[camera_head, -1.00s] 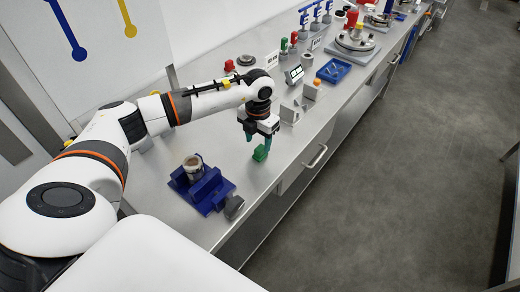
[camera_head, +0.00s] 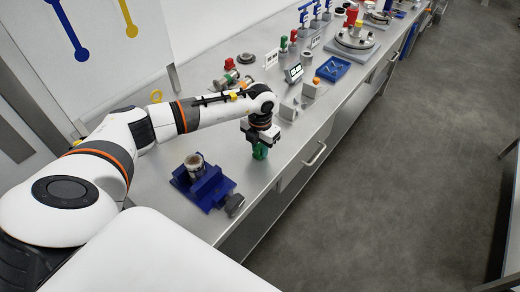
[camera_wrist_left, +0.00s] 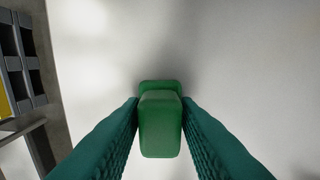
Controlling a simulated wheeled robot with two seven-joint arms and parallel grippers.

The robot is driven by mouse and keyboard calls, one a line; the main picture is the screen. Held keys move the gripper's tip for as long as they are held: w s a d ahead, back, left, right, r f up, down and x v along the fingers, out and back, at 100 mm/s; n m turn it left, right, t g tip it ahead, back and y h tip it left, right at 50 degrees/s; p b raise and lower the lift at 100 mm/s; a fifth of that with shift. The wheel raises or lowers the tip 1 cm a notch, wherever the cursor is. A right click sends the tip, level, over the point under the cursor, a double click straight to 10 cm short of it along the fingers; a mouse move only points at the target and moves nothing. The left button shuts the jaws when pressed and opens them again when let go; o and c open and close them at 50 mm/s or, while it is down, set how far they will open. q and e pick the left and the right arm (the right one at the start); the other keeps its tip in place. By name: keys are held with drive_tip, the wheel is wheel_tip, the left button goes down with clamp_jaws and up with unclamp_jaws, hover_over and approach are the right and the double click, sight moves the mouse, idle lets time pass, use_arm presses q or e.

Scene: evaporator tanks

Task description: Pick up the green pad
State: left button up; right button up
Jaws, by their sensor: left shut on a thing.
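The green pad (camera_head: 260,152) is below my left gripper (camera_head: 261,146) at the bench's front part in the head view. In the left wrist view the pad (camera_wrist_left: 160,122) sits between the two teal fingers (camera_wrist_left: 160,115), which touch it on both sides. My left gripper is shut on the pad. I cannot tell whether the pad touches the bench top. My right gripper is not in view.
A blue vise (camera_head: 207,188) holding a cylindrical part (camera_head: 194,166) stands on the steel bench left of the gripper. A small display (camera_head: 294,73), a grey block with an orange top (camera_head: 312,88) and a blue tray (camera_head: 333,69) stand beyond. The bench front edge is close by.

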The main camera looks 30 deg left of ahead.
sight(260, 146)
use_arm(q)
wheel_tip(260, 146, up, 9)
drive_tip(key=b, duration=0.3)
drive_tip(key=shift+r, duration=0.55)
